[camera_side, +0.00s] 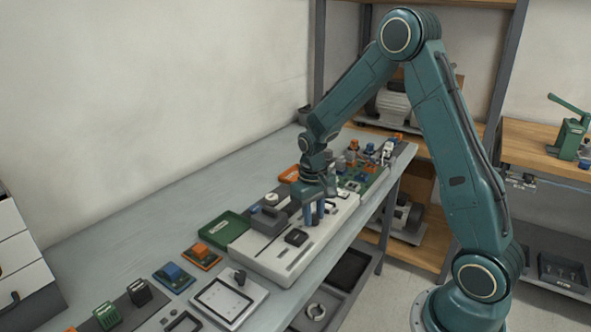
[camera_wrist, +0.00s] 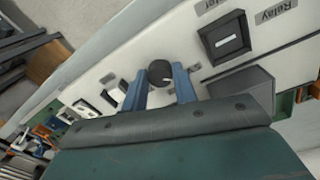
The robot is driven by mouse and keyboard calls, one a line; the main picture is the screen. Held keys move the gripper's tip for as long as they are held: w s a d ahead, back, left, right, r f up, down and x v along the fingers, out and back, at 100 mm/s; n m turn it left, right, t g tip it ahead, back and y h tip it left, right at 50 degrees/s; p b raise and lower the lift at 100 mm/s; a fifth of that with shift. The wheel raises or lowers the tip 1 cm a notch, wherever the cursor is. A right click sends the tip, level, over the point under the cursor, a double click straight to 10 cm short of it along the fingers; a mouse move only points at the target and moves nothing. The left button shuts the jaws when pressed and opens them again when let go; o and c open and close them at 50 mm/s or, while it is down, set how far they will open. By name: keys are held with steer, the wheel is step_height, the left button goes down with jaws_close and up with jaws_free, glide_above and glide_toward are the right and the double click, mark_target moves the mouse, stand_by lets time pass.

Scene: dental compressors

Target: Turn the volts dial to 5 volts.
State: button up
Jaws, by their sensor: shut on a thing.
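My gripper (camera_side: 314,214) reaches down onto the white panel (camera_side: 270,264) on the bench. In the wrist view, its two blue fingers (camera_wrist: 161,88) stand on either side of a round black dial (camera_wrist: 160,72) on the panel face and are shut on it. I cannot read a scale or volts marking around the dial, so its setting is not clear. In the side view the gripper hides the dial.
A square meter-like unit (camera_wrist: 224,37) and a "Relay" label (camera_wrist: 277,12) are near the dial. A green tray (camera_side: 227,229) stands at the panel's left. Other small devices, such as an orange-based one (camera_side: 201,256), crowd the bench. The bench's back left is clear.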

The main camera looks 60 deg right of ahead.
steer(key=shift+n, duration=0.8)
steer(key=o, duration=1)
steer(key=shift+r, duration=0.15)
steer(key=shift+a+r, duration=0.2)
steer(key=shift+r, duration=3.2)
steer(key=shift+a+r, duration=0.2)
steer(key=shift+r, duration=3.15)
